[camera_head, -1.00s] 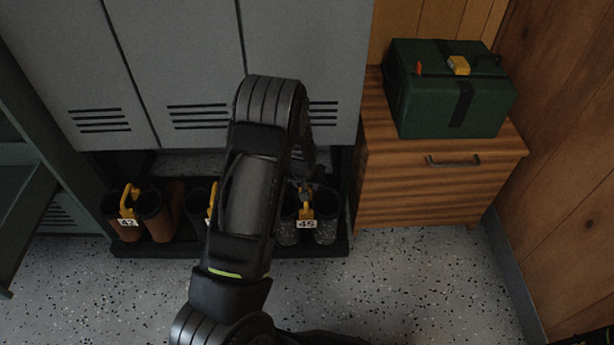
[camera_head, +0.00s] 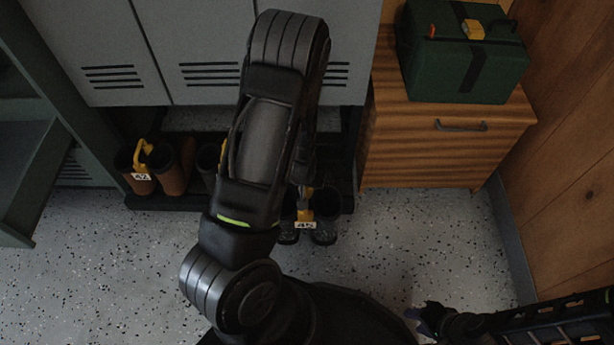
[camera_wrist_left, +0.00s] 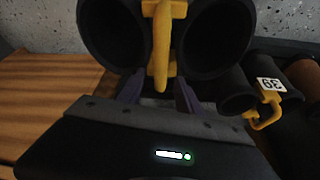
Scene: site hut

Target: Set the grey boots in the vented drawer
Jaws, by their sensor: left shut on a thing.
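The grey boots (camera_head: 323,232), a speckled pair with a yellow clip and a tag that reads 45, hang in front of the low black rack in the head view. My left gripper (camera_wrist_left: 158,92) is shut on the boots' yellow clip (camera_wrist_left: 161,60); the dark boot openings (camera_wrist_left: 213,40) show on both sides of it. In the head view my left arm hides this gripper. My right gripper (camera_head: 430,318) is low at the right, and its jaws are unclear. A dark green drawer-like box (camera_head: 25,185) juts out at the left edge, with slots on the panel behind.
Brown boots (camera_head: 172,175) with a tag 42 stand on the black rack (camera_head: 165,203) under grey lockers (camera_head: 205,45). A wooden cabinet (camera_head: 430,160) with a green case (camera_head: 460,60) stands at the right. The speckled floor (camera_head: 110,270) in front is clear.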

